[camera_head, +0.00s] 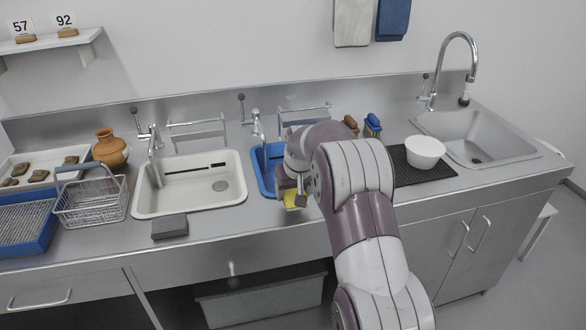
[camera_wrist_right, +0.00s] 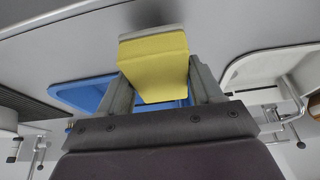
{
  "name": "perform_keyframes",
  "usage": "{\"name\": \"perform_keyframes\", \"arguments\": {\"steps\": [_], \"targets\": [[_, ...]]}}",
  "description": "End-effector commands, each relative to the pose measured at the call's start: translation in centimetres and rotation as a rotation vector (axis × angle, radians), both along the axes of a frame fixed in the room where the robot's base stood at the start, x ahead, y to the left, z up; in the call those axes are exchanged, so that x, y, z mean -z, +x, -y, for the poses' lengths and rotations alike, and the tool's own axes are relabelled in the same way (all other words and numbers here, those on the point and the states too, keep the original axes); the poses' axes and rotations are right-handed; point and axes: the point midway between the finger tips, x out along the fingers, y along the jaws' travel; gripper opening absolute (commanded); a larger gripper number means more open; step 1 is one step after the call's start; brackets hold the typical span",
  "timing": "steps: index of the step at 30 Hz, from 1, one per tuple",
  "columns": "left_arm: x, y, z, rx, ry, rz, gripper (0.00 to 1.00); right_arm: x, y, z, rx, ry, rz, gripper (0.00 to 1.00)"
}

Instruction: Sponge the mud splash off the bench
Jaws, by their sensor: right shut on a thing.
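My right gripper (camera_head: 292,196) is at the front of the bench (camera_head: 240,222), before the blue basin (camera_head: 266,165). It is shut on a yellow sponge (camera_wrist_right: 157,65), which shows between the two fingers in the right wrist view. I see no mud splash; the arm and gripper hide part of the bench. My left gripper is not in view.
A white basin (camera_head: 150,200) and a dark grey block (camera_head: 170,226) are left of the gripper. A wire basket (camera_head: 92,205) and a blue tray (camera_head: 48,238) stand further left. A white bowl (camera_head: 425,150) sits on a black mat (camera_head: 408,174) at right, beside the steel sink (camera_head: 480,125).

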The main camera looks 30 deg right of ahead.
Motion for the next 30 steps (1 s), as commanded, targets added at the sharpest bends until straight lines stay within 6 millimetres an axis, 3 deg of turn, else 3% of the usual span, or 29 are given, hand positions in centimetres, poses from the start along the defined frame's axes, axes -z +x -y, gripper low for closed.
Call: {"name": "perform_keyframes", "arguments": {"steps": [1,13,30], "targets": [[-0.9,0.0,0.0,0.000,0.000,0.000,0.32,-1.0,0.0,-0.1,-0.001,-0.001,0.001,0.37],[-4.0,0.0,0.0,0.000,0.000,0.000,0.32,-4.5,0.1,-0.4,-0.003,-0.001,0.002,0.37],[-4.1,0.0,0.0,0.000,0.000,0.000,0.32,-4.7,0.1,-0.5,-0.003,-0.001,0.002,0.37]]}}
